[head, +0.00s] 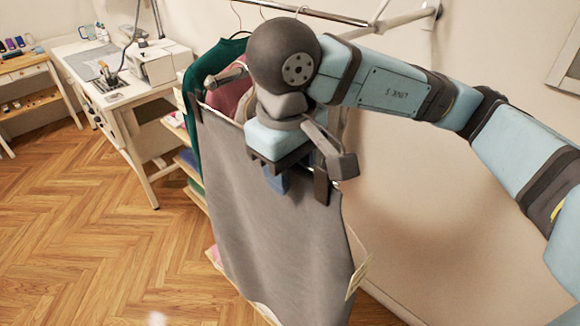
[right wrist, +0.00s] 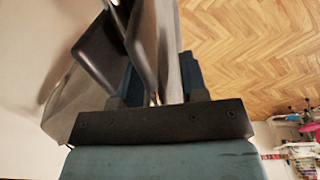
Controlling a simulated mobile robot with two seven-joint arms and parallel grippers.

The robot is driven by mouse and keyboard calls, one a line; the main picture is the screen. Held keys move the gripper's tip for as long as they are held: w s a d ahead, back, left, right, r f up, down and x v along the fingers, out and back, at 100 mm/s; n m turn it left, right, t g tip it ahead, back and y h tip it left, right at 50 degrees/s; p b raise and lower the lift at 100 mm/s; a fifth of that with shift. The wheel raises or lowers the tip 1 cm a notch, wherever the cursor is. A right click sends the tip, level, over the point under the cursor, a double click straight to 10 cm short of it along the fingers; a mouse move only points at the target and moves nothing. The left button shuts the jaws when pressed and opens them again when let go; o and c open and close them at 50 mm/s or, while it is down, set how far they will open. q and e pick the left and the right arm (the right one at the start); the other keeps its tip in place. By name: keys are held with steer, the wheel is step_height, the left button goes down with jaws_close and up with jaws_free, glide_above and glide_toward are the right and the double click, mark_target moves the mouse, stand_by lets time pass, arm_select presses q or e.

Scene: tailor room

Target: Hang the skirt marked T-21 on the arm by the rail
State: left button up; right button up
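A grey skirt (head: 270,240) hangs broad and flat in the head view, with dark clips at its top corners, the right one (head: 321,185) below my wrist. A pale tag (head: 358,276) sticks out at its lower right; its marking is not legible. My right gripper (head: 277,180) is at the skirt's top edge, seemingly shut on its hanger, whose grip point is mostly hidden. In the right wrist view dark hanger parts and grey cloth (right wrist: 171,60) lie between the blue fingers. A pale arm (head: 400,20) projects by the rail (head: 318,14). My left gripper is not in view.
A green garment (head: 190,130) and a pink one (head: 232,93) hang behind the skirt. Shelves with folded cloth (head: 187,160) stand below them. A white sewing table (head: 130,100) is at the left. The wooden floor (head: 110,235) is clear in front.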

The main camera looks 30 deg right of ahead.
step_height(320, 180, up, 14)
steer(key=b, duration=0.1)
steer(key=shift+s+a+f, duration=0.15)
steer(key=shift+s+a, duration=0.1)
steer(key=shift+a, duration=0.2)
